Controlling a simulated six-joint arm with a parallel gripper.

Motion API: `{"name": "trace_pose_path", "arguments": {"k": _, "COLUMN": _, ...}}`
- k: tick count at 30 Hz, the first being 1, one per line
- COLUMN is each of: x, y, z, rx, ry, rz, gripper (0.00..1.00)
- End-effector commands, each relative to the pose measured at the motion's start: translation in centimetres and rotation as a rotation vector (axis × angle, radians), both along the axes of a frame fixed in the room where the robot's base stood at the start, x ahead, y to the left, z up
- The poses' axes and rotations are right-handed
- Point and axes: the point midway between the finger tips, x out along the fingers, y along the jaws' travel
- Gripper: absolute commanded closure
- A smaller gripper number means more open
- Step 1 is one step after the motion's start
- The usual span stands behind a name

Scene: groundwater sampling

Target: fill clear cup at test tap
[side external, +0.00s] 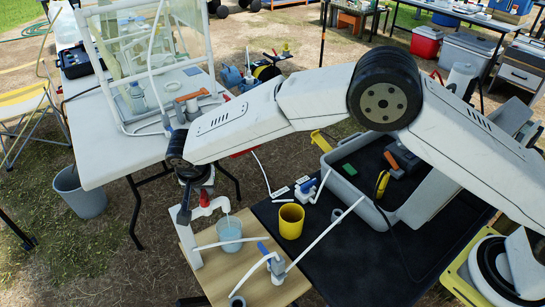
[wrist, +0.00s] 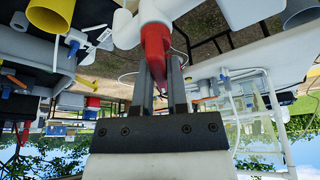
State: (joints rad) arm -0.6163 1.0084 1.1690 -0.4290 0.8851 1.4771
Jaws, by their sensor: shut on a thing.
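The test tap (side external: 187,238) is an upright white pipe with a short spout pointing down and a red handle (side external: 205,198). My gripper (wrist: 161,62) is shut on the red handle, which shows between its two fingers in the wrist view; white pipe (wrist: 126,30) is beside it. The clear cup (side external: 229,230) stands upright on the wooden board (side external: 208,272) under the spout. It holds bluish liquid, and a thin pale stream seems to run down into it. The exact level is hard to tell.
A yellow cup (side external: 291,220) stands on the black mat to the right. White hoses and a blue-handled valve (side external: 276,263) lie close to the clear cup. A grey crate (side external: 345,187) sits behind. A white table (side external: 100,143) with a framed rack is at left.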

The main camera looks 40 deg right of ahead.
Motion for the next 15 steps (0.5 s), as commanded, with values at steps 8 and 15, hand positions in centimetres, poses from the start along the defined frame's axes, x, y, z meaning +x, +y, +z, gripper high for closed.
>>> {"name": "trace_pose_path", "arguments": {"k": 8, "x": -0.09, "y": 0.06, "z": -0.06, "rx": 0.000, "ry": 0.002, "rz": 0.006, "gripper": 1.00}}
{"name": "trace_pose_path", "arguments": {"k": 15, "x": -0.07, "y": 0.17, "z": -0.05, "rx": 0.000, "ry": 0.003, "rz": 0.086, "gripper": 1.00}}
